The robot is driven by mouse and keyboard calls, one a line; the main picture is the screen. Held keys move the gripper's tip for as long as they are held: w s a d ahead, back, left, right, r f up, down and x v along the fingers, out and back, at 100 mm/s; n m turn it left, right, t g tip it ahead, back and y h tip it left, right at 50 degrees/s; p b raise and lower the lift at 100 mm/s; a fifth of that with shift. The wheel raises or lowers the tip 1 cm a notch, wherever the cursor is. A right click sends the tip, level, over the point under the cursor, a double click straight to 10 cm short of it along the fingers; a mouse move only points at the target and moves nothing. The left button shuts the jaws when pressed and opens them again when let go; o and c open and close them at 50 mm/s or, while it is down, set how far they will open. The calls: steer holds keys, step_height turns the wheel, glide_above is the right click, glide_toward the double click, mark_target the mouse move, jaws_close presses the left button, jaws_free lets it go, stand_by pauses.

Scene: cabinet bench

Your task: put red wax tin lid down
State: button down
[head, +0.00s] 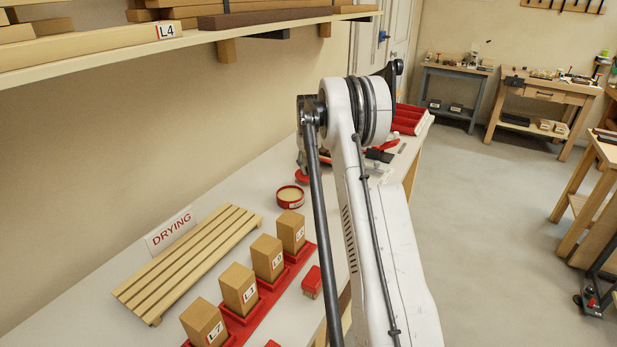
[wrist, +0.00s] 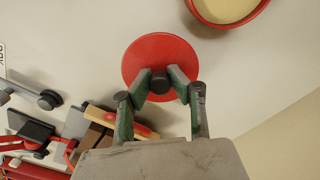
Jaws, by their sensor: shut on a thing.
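The red wax tin lid (wrist: 160,50) is a round red disc with a dark knob, seen from above in the wrist view. My gripper (wrist: 160,82) is shut on that knob. The lid's red edge also shows in the head view (head: 302,176), partly hidden by my arm. I cannot tell whether the lid touches the bench or hangs just above it. The open red wax tin (head: 290,197), with pale wax inside, stands beside the lid, apart from it. The tin also shows at the top right of the wrist view (wrist: 264,14).
A slatted drying rack (head: 190,258) and several labelled wooden blocks (head: 239,289) on a red base stand nearer on the bench (head: 240,195). Tools and a brush (wrist: 125,122) lie close to the gripper at lower left in the wrist view. Bare bench surrounds the lid's upper left.

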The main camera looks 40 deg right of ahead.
mark_target(308, 171)
steer(key=shift+f, duration=1.85)
steer(key=shift+f, duration=0.2)
steer(key=c, duration=1.6)
jaws_free()
steer(key=shift+r, duration=0.15)
